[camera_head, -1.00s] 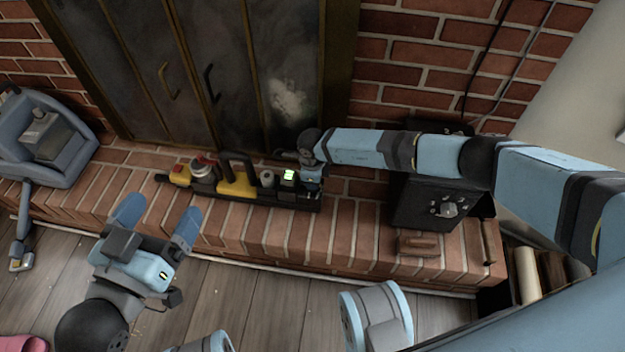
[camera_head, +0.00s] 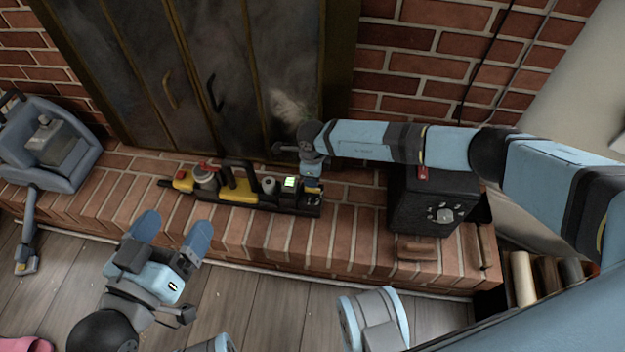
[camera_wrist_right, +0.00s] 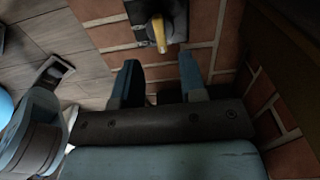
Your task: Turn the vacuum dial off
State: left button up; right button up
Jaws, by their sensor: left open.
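A long black and yellow device (camera_head: 237,190) lies on the brick hearth, with a handle, a small green-lit display and knobs along it. My right gripper (camera_head: 312,182) is over its right end. In the right wrist view my right gripper's (camera_wrist_right: 158,62) blue fingers are apart with nothing between them; a yellow lever-like piece (camera_wrist_right: 160,34) on a dark part (camera_wrist_right: 148,12) is just beyond the tips. A black box (camera_head: 435,205) with a grey dial (camera_head: 445,215) stands to the right. I cannot tell which piece is the vacuum dial. My left gripper (camera_head: 173,226) is open and empty before the hearth.
A blue-grey machine (camera_head: 45,150) with a hose and floor nozzle is at the far left. Dark fireplace doors (camera_head: 200,70) rise behind the device. Logs (camera_head: 545,280) lie at the lower right. Wooden floor (camera_head: 270,300) in front is largely clear.

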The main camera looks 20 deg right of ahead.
aim_at(312, 189)
pick_arm(q)
notch_tip(312, 189, up, 4)
jog(key=shift+s+f+n+t+p, duration=0.15)
jog(key=shift+n+t+p, duration=0.25)
jog(key=shift+t+p, duration=0.65)
pick_arm(e)
notch_tip(312, 189, up, 8)
jog(key=shift+f, duration=0.15)
